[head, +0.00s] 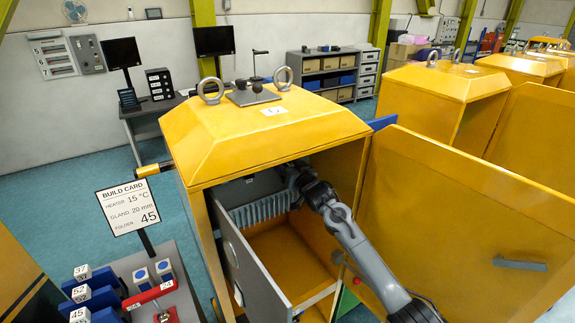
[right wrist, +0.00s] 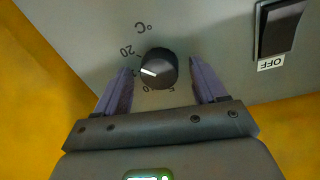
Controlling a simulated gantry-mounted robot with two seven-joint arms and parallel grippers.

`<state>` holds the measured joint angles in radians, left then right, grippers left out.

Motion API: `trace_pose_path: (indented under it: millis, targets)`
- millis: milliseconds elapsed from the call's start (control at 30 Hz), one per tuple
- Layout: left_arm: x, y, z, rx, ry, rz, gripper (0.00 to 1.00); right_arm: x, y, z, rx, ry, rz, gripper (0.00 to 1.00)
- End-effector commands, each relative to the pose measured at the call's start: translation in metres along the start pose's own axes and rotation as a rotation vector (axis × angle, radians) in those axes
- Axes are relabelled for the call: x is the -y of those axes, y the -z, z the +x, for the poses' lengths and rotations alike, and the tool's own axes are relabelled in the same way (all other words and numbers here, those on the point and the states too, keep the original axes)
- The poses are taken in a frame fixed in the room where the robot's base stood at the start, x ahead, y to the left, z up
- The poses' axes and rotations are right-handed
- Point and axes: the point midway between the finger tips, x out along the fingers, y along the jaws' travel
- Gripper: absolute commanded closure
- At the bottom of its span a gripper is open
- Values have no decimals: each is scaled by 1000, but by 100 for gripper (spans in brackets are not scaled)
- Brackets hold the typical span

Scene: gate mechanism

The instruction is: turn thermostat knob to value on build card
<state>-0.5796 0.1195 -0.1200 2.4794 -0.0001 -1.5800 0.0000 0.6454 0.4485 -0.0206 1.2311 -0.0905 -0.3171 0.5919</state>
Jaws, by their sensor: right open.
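The build card (head: 128,206) stands at left in the head view and reads HEATER 15 °C, GLAND 20 mm, FOLDER 45. The thermostat knob (right wrist: 160,68) is round and black on a grey panel in the right wrist view. Its white pointer line points left in the picture, a little below the 20 mark (right wrist: 127,51); other dial numbers are partly hidden. My right gripper (right wrist: 161,67) is open, one purple finger on each side of the knob, with gaps visible. In the head view my right arm reaches into the yellow cabinet (head: 265,125). My left gripper is not in view.
A black switch marked OFF (right wrist: 280,28) sits right of the knob. The cabinet's open yellow door (head: 465,215) stands right of my arm; a grey panel (head: 245,265) stands at the opening's left. Numbered blocks (head: 85,290) lie by the card.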

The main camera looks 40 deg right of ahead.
Motion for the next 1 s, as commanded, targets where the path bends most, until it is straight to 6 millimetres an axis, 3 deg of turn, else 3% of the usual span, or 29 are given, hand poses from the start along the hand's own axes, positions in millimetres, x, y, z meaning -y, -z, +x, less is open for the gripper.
trace_pose_path:
  millis: [233,600,1000]
  targets:
    - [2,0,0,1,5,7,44,0,0,0,-1,0,0,29]
    - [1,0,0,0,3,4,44,0,0,0,-1,0,1,85]
    - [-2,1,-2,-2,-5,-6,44,0,1,0,-7,1,-82,85]
